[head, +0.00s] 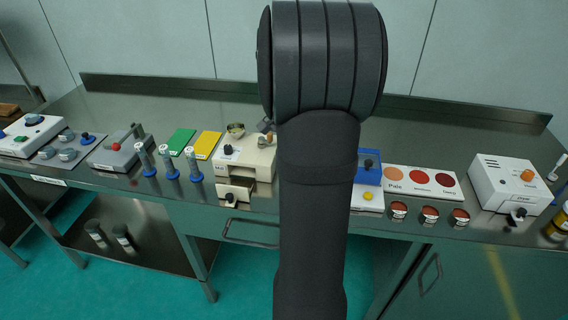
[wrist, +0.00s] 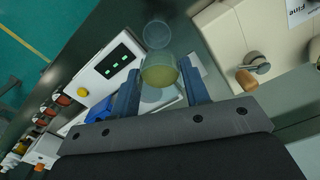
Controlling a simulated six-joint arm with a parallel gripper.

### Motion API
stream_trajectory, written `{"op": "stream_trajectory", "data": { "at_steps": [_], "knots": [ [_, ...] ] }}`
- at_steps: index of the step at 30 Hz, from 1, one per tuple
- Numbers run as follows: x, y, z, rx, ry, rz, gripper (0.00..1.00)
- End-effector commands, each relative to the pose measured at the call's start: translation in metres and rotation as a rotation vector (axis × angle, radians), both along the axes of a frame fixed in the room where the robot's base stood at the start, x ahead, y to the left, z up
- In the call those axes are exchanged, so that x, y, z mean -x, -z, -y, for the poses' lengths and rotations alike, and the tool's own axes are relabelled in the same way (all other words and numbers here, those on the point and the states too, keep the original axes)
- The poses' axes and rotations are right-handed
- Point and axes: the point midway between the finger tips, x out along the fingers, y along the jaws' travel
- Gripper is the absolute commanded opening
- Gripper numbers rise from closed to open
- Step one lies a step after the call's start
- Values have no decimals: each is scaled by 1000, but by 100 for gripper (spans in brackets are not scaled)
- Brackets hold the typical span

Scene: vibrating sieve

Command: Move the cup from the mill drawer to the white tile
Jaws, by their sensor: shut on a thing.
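In the wrist view my gripper (wrist: 160,82) is shut on a clear cup (wrist: 158,76) with a yellowish content or tint, held between both fingers. A clear round outline shows just beyond it; I cannot tell whether it is part of the cup. The cream mill (wrist: 225,35) is to the right of the gripper. In the head view the mill (head: 262,155) has its drawer (head: 235,193) at the lower front. A small pale flat patch (wrist: 198,65) beside the right finger may be the white tile. My arm hides the gripper and cup in the head view.
A white device with green displays (wrist: 113,60) and a yellow button lies left of the gripper. In the head view a colour card (head: 420,181) and several small red-filled cups stand at right. Blue-based tubes (head: 168,160) stand left of the mill.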

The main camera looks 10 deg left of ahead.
Motion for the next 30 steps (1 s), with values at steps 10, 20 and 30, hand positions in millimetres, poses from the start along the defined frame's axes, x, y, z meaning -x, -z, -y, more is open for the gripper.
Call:
{"op": "stream_trajectory", "data": {
  "at_steps": [10,20,30],
  "knots": [
    [-57,4,94,1,4,-2,20],
    [-77,30,69,2,-6,-5,20],
    [-102,70,7,2,-3,-3,20]
  ]
}}
